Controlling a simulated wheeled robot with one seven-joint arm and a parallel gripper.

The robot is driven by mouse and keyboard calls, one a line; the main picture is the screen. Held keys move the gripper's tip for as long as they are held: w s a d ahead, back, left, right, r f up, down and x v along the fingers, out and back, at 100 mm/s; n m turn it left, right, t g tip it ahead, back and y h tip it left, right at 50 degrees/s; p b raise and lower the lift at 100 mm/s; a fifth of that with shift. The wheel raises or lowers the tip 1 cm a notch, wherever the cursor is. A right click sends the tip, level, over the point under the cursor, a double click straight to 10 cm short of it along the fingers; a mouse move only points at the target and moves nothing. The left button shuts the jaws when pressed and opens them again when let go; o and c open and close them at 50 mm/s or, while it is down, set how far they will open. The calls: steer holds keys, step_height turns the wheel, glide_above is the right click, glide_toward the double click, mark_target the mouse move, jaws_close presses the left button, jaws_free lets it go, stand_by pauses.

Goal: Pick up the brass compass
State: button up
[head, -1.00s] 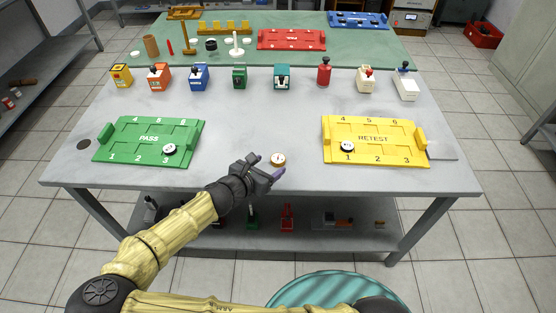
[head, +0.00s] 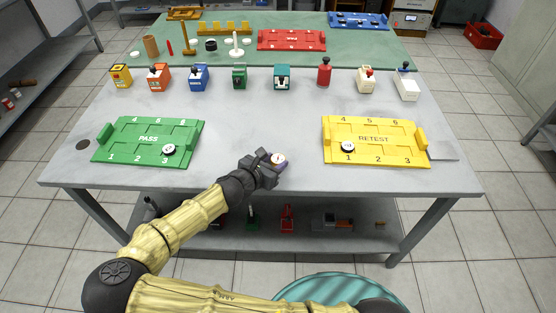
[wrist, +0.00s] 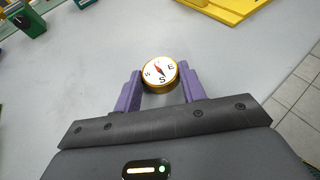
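The brass compass (head: 279,159) is a small round disc with a white dial, lying near the front middle of the grey table. In the wrist view the compass (wrist: 160,74) shows its brass rim, letters and a red needle. My gripper (head: 272,161) is at the compass, coming from the front left. In the wrist view its two purple fingers (wrist: 160,86) stand apart, one on each side of the compass's near part. A narrow gap seems to show on the left; on the right the finger is very close, and I cannot tell if it touches.
A green PASS tray (head: 118,155) lies to the left and a yellow RETEST tray (head: 392,157) to the right, each with a small round piece. Several coloured boxes (head: 240,77) stand in a row behind. The table around the compass is clear.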

mark_target(274, 163)
steer(key=c, duration=0.3)
steer(key=shift+c, duration=0.2)
step_height(274, 163, up, 10)
steer(key=p, duration=0.2)
stand_by(0.5)
